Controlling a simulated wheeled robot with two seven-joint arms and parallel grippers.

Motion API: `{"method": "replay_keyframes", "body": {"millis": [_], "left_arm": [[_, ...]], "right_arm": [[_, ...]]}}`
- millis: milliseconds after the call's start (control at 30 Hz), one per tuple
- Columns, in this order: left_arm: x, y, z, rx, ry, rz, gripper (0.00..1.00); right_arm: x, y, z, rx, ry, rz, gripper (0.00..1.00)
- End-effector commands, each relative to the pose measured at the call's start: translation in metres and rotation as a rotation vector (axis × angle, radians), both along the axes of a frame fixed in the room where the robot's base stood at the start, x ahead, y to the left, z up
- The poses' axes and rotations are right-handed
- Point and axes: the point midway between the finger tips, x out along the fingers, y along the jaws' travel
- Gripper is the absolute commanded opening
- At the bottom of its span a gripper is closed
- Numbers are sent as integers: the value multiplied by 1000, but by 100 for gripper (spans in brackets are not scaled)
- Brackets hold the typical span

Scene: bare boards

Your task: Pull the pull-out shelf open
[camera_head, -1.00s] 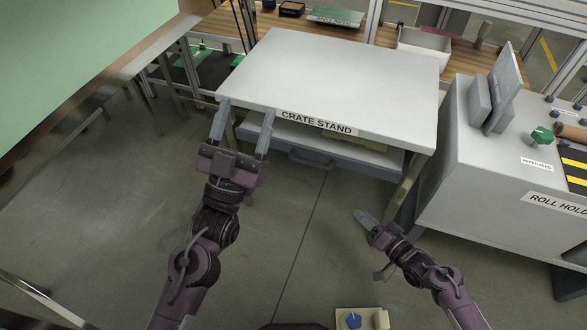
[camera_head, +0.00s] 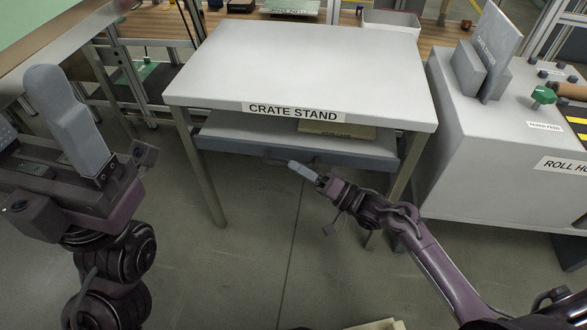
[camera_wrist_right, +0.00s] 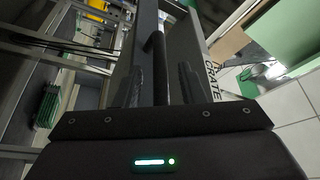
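The pull-out shelf (camera_head: 230,142) is a grey tray with a dark blue-grey front, under the white top of the crate stand (camera_head: 300,65). Its front sits below and close to the stand's front edge. My right gripper (camera_head: 303,169) is at the handle on the shelf front, partly covering it. In the right wrist view the dark handle bar (camera_wrist_right: 159,65) runs between the two fingers, with a gap showing on each side, so the gripper is open around it. My left gripper (camera_head: 30,120) is open and empty at the left, away from the shelf.
A tan labelled item (camera_head: 335,131) lies on the shelf under the top. The roll holder cabinet (camera_head: 480,160) stands close on the right. A stand leg (camera_head: 203,180) is at the left.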

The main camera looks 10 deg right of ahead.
Motion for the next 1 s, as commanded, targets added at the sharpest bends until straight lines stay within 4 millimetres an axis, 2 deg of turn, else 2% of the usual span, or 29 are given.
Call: {"method": "replay_keyframes", "body": {"millis": [200,467,733,1000], "left_arm": [[0,0,-3,0,-9,0,65],[0,0,-3,0,-9,0,65],[0,0,-3,0,-8,0,65],[0,0,-3,0,-8,0,65]], "right_arm": [[12,12,3,0,-1,-2,36],[12,13,4,-1,0,-2,36],[12,13,4,-1,0,-2,1],[12,13,4,-1,0,-2,0]]}}
